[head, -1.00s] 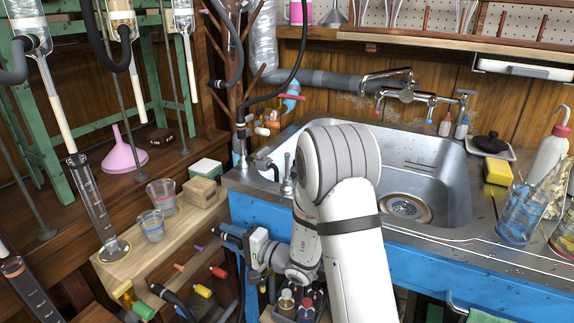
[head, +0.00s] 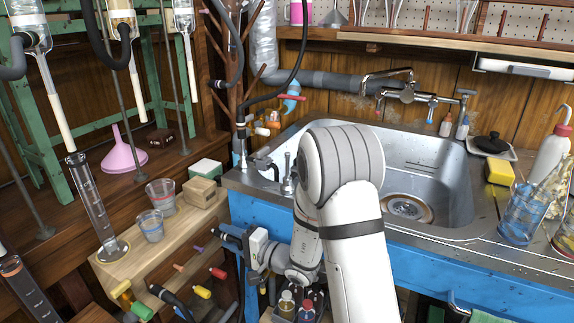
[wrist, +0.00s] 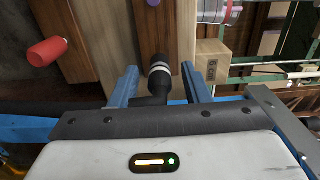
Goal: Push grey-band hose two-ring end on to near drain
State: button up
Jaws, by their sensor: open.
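My gripper (wrist: 160,84) is open in the wrist view, with a blue finger on each side of a black hose end (wrist: 159,78). Pale banding crosses this end; I cannot clearly count its rings. There is a gap between the hose end and each finger. In the head view my gripper (head: 232,238) is low at the sink cabinet's left side, and the hose end there is too small to make out. The near drain cannot be told for certain; a round drain (head: 405,208) shows in the sink's floor, partly behind my arm.
The steel sink (head: 440,165) stands over a blue cabinet front (head: 470,262). Left of it is a wooden ledge (head: 185,228) with beakers (head: 151,225) and a small box (head: 200,191). Coloured pegs, one red (wrist: 48,51), stick out below. Bottles (head: 287,304) stand under my arm.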

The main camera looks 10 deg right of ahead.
aim_at(233, 239)
jog(key=shift+c, duration=0.4)
grip_shut()
dwell(0.4)
jog(key=shift+d+b, duration=0.1)
jog(key=shift+b, duration=0.2)
jog(key=shift+b+v, duration=1.05)
jog(key=shift+v, duration=1.9)
